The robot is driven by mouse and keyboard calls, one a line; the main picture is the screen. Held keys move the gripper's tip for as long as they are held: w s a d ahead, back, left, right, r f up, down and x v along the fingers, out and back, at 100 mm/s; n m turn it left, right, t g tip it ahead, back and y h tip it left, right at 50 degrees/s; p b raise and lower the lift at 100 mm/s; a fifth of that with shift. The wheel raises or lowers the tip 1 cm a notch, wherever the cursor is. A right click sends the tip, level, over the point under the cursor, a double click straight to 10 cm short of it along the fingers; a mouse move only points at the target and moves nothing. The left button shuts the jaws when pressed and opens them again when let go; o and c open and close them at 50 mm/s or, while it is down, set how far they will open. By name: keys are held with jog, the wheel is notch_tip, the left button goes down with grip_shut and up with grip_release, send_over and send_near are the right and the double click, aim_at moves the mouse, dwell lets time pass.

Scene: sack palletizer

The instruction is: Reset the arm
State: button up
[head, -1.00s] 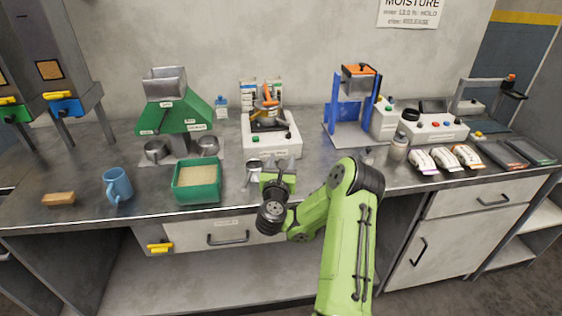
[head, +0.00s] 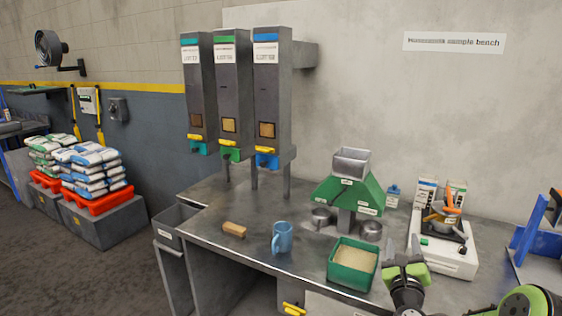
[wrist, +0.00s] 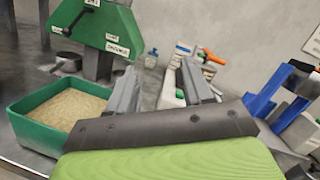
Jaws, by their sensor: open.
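My gripper (wrist: 168,92) is open in the wrist view, its two grey fingers apart with nothing between them. In the head view my green and black arm shows at the lower right, in front of the bench edge. The gripper fingers are hard to make out there. The green tray of grain (head: 335,278) stands to the left of my gripper, and it also shows at the left of the wrist view (wrist: 28,133). The white machine with an orange-handled top (head: 450,262) stands behind and to the right of it.
A green divider with a hopper (head: 345,192) stands behind the tray. A blue mug (head: 282,238) and a wooden block (head: 234,230) sit to the left on the bench. Three tall dispensers (head: 228,100) stand at the back left. A blue frame (head: 532,240) is at the right.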

jog(key=s+a+r+n+g+y+p, duration=0.1)
jog(key=a+r+n+y, duration=0.2)
jog(key=a+n+y, duration=0.6)
jog(key=s+a+r+n+g+y+p, duration=0.1)
jog(key=a+r+n+g+y, duration=0.2)
jog(key=a+n, duration=0.95)
jog(key=s+a+n+g+p, duration=0.1)
jog(key=s+a+n+g, duration=0.2)
jog(key=s+a+n, duration=0.35)
jog(key=s+d+n+g+h+p, duration=0.1)
jog(key=s+d+n+g+h, duration=0.1)
jog(key=s, duration=1)
jog(key=s+d+n+g+h+p, duration=0.1)
jog(key=s+d+n+g, duration=0.3)
jog(key=s, duration=0.9)
jog(key=d+r+h, duration=0.1)
jog(key=d, duration=0.2)
jog(key=shift+s+h+p, duration=0.25)
jog(key=shift+h+p, duration=0.15)
